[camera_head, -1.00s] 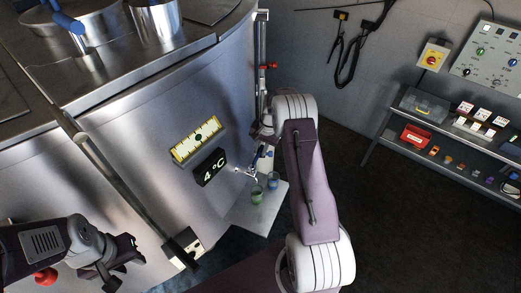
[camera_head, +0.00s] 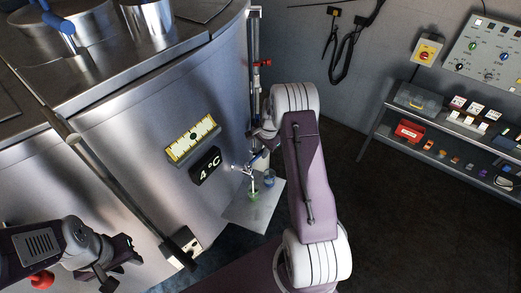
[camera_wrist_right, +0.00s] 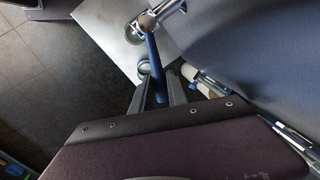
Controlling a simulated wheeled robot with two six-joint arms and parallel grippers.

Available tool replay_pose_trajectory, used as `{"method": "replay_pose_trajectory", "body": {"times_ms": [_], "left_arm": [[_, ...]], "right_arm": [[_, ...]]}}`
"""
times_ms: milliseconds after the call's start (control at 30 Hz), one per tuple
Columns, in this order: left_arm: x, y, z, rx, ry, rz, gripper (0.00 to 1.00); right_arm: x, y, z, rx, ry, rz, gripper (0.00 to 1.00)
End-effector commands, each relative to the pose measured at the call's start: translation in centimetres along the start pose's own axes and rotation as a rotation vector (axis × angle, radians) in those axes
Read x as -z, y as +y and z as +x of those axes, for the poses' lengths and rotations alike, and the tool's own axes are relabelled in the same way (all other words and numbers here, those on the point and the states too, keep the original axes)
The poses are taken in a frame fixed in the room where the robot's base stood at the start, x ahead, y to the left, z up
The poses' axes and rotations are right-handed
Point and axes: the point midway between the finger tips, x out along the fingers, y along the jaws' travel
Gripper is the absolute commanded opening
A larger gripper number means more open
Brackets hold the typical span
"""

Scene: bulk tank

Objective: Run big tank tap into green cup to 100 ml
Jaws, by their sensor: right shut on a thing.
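The big tank (camera_head: 150,100) has a metal tap (camera_head: 247,169) low on its curved wall. The green cup (camera_head: 254,195) stands upright on a pale board (camera_head: 246,215), below the tap's spout. The fill level and any stream are too small to read. My right gripper (camera_wrist_right: 158,98) is shut on the tap's blue lever (camera_wrist_right: 152,62); in the head view its arm partly hides the lever. My left gripper (camera_head: 122,264) is open and empty, away from the tap.
A blue cup (camera_head: 269,179) stands right beside the green cup. A temperature display (camera_head: 207,166) and a yellow-framed gauge (camera_head: 193,138) are on the tank wall. A shelf unit (camera_head: 450,125) stands at the right; dark floor lies between.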

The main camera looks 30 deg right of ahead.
Motion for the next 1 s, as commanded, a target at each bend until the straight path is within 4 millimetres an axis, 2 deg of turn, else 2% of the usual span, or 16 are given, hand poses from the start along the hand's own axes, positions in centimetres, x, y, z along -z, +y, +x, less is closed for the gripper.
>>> {"method": "replay_pose_trajectory", "body": {"times_ms": [67,100,167,200,467,567,800,1000], "left_arm": [[0.0,0.0,0.0,0.0,0.0,0.0,0.36],[0.0,0.0,0.0,0.0,0.0,0.0,0.36],[0.0,0.0,0.0,0.0,0.0,0.0,0.36],[0.0,0.0,0.0,0.0,0.0,0.0,0.36],[0.0,0.0,0.0,0.0,0.0,0.0,0.36],[-0.1,0.0,0.5,0.0,0.0,0.0,0.36],[-0.2,-0.1,2.3,0.0,0.0,0.0,0.36],[-0.3,-0.1,2.8,0.0,0.0,0.0,0.36]], "right_arm": [[0.1,-0.1,-0.1,0.004,0.003,0.0,0.0],[0.1,-0.1,-0.1,0.004,0.003,0.0,0.22],[0.1,-0.1,-0.1,0.004,0.003,-0.001,0.39],[0.1,-0.1,-0.1,0.003,0.002,-0.001,0.41],[0.1,-0.1,-0.1,0.002,0.001,-0.002,0.41],[0.1,-0.1,-0.8,0.004,0.002,-0.002,0.41],[0.2,-0.1,-6.0,0.008,0.005,-0.001,0.41],[0.1,-0.1,-8.7,0.004,0.002,-0.001,0.41]]}}
